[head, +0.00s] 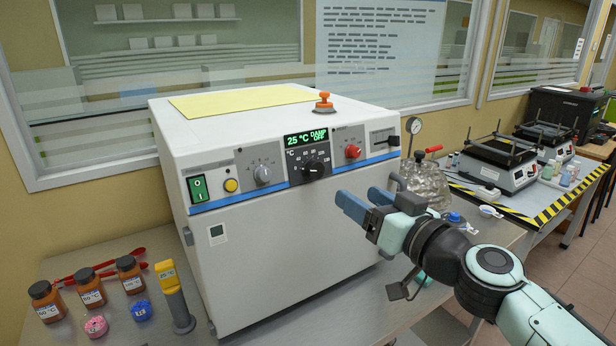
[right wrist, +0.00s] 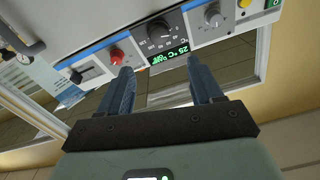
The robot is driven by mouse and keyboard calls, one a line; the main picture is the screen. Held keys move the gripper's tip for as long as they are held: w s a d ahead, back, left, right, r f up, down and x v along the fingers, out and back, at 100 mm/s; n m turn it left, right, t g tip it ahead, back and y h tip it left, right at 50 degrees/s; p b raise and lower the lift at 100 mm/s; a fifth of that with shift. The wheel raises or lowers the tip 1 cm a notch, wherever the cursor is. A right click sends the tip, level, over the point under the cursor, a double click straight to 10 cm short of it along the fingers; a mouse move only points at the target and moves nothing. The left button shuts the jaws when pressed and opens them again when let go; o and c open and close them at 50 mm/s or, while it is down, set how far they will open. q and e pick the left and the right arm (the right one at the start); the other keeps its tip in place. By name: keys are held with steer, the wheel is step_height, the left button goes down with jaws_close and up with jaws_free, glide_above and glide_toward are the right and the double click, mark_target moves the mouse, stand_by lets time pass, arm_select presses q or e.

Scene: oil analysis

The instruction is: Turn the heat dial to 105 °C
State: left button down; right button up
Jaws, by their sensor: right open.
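The heat dial (head: 313,169) is a black knob with a °C scale around it, in the middle of the oven's (head: 270,250) front panel. The green display (head: 305,138) above it reads 25 °C, DAMP OFF. In the right wrist view the dial (right wrist: 159,34) appears upside down beyond my fingers. My right gripper (head: 362,201) is open and empty, in front of the oven, below and to the right of the dial and apart from it. It also shows in the right wrist view (right wrist: 158,70), fingers spread. My left gripper is out of view.
The panel also has a grey knob (head: 263,174), a red knob (head: 353,151), a yellow button (head: 231,185) and a green switch (head: 197,188). An orange-handled stamp-like item (head: 324,104) stands on top. Brown bottles (head: 90,288) stand left; a glass vessel (head: 428,182) stands right.

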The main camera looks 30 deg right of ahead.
mark_target(318, 171)
steer(key=w, duration=0.4)
steer(key=w+p, duration=0.1)
steer(key=w, duration=0.3)
steer(key=w+a, duration=0.1)
steer(key=w, duration=0.3)
steer(key=shift+w+f+p, duration=0.1)
steer(key=shift+p, duration=0.3)
steer(key=c, duration=1.1)
